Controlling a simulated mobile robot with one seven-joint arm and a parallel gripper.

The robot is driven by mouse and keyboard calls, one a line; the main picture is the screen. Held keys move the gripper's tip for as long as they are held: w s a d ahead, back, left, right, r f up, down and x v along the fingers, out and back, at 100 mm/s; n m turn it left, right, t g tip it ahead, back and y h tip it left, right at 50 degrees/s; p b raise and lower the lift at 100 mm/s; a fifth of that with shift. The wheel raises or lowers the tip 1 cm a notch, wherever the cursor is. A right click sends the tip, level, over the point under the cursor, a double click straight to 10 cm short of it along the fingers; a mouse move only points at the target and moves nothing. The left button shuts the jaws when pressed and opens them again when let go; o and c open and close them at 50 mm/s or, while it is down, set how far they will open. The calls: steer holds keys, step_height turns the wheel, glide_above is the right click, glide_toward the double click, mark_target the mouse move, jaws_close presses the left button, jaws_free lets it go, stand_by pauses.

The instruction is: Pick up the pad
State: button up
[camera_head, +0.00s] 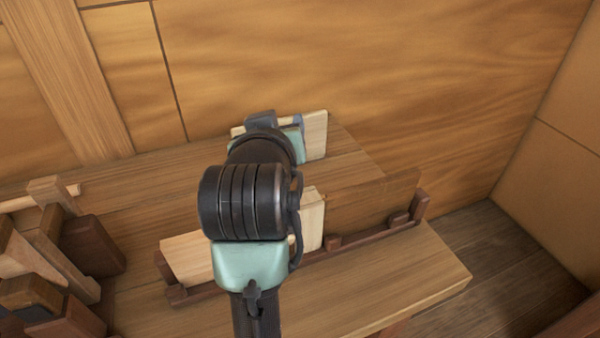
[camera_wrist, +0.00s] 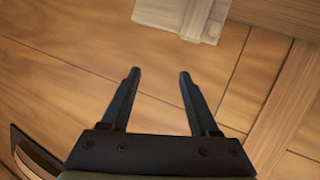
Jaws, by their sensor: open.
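My gripper is open in the wrist view (camera_wrist: 157,73), with its two dark fingers apart and only wood panelling seen between them. In the head view my arm covers much of the bench, and my fingertips cannot be made out. I cannot tell for certain which thing is the pad. A pale wooden board (camera_head: 316,135) stands behind my wrist near the back wall, partly hidden. A pale wooden piece (camera_wrist: 180,17) shows at the top of the wrist view, beyond my fingertips and apart from them.
A wooden bench (camera_head: 420,270) carries a long dark rack (camera_head: 370,241). Pale boards (camera_head: 185,258) and a brown board (camera_head: 372,203) stand in it. Dark and brown blocks (camera_head: 92,245) crowd the left. A panelled wall (camera_head: 380,70) rises close behind. Floor (camera_head: 500,265) is bare at right.

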steer(key=s+a+f+n+g+h+p, duration=0.1)
steer(key=s+f+n+g+h+p, duration=0.1)
steer(key=s+g+p, duration=1.55)
steer(key=w+f+t+p, duration=0.2)
steer(key=w+f, duration=0.1)
steer(key=w+d+f+t+p, duration=0.1)
steer(key=w+f+t+p, duration=0.1)
steer(key=w+f, duration=0.1)
steer(key=shift+w+d+f, duration=0.15)
steer(key=shift+d, duration=0.05)
steer(key=shift+a+p+x, duration=0.15)
steer(key=shift+p+x, duration=0.2)
steer(key=shift+x, duration=1.2)
steer(key=shift+a+p+x, duration=0.2)
steer(key=shift+p+x, duration=0.1)
steer(key=shift+x, duration=1.25)
steer(key=shift+w, duration=0.1)
jaws_close()
